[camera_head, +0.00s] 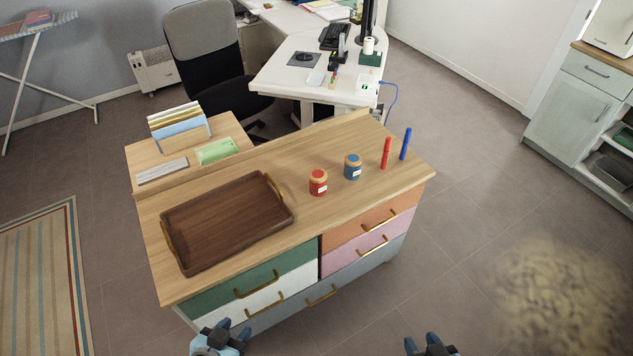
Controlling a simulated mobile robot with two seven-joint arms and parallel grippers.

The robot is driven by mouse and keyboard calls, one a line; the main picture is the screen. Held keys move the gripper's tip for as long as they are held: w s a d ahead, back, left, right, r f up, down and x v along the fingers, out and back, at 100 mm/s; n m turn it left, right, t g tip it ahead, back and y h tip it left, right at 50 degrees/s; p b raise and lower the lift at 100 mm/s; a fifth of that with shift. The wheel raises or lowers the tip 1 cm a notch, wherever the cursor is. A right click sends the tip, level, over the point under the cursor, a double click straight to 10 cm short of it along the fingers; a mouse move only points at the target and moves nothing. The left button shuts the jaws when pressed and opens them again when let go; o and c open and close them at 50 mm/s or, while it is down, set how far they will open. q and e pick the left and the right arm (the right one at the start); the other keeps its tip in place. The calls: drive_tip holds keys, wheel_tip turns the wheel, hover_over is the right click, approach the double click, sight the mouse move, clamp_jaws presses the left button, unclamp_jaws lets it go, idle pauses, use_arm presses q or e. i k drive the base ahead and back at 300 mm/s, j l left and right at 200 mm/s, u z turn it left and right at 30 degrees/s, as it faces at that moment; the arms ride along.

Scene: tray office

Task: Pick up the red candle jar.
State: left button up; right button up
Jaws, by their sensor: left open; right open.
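The red candle jar (318,184) stands upright on the wooden top of the dresser, right of the brown tray. My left gripper (238,331) is open and empty at the bottom of the view, low in front of the dresser. My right gripper (424,344) is open and empty at the bottom edge, further right. Both are well apart from the jar.
The tray (222,219) with gold handles lies on the dresser (178,289). A red candle (386,153) and a blue candle (405,144) stand upright at the right end. A file rack (179,127) and green item (217,151) sit at the back left. A white desk (290,76) stands behind.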

sight(318, 177)
drive_tip(key=i+l+z, duration=0.15)
drive_tip(key=i, duration=0.25)
drive_tip(key=i+l+z, duration=0.15)
drive_tip(key=i, duration=0.3)
